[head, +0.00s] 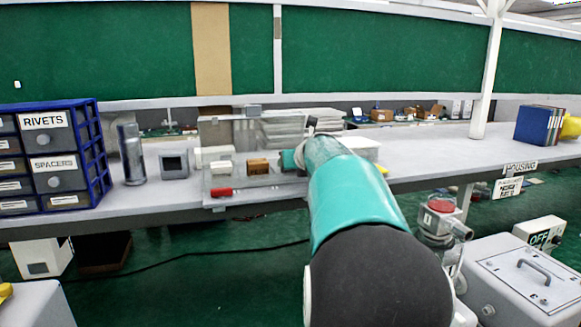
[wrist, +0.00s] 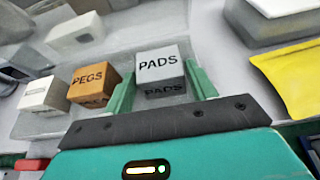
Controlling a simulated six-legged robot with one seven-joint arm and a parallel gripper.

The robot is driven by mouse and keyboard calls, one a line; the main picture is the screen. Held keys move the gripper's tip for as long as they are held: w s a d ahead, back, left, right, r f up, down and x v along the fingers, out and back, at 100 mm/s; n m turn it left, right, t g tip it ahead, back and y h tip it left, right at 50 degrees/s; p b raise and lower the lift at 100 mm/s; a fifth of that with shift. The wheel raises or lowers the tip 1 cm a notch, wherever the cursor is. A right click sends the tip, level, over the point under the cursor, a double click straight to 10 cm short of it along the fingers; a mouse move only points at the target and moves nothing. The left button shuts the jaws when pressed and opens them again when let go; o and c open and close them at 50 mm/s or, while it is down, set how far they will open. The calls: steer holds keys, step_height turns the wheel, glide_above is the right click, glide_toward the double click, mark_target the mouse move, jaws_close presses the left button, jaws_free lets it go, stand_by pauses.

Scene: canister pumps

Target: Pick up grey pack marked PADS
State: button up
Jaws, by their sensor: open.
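The grey pack marked PADS (wrist: 160,66) stands upright in the wrist view, its label facing me. My gripper (wrist: 161,88) is open, with one green finger on each side of the pack in the picture. I cannot tell whether the fingers touch it. In the head view my gripper (head: 292,160) is at the clear display stand on the bench, and my arm hides the grey pack there.
An orange pack marked PEGS (wrist: 93,86) stands close left of the left finger. A white pack (wrist: 43,94) is further left. A yellow item (wrist: 290,78) lies at right. In the head view, a red item (head: 221,192) lies at the stand's front and a blue drawer cabinet (head: 100,150) stands left.

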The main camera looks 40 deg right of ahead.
steer(key=x, duration=0.2)
steer(key=shift+w+d+f, duration=0.1)
steer(key=shift+w+d, duration=0.1)
steer(key=shift+w, duration=0.1)
steer(key=c, duration=0.6)
steer(key=shift+c, duration=0.2)
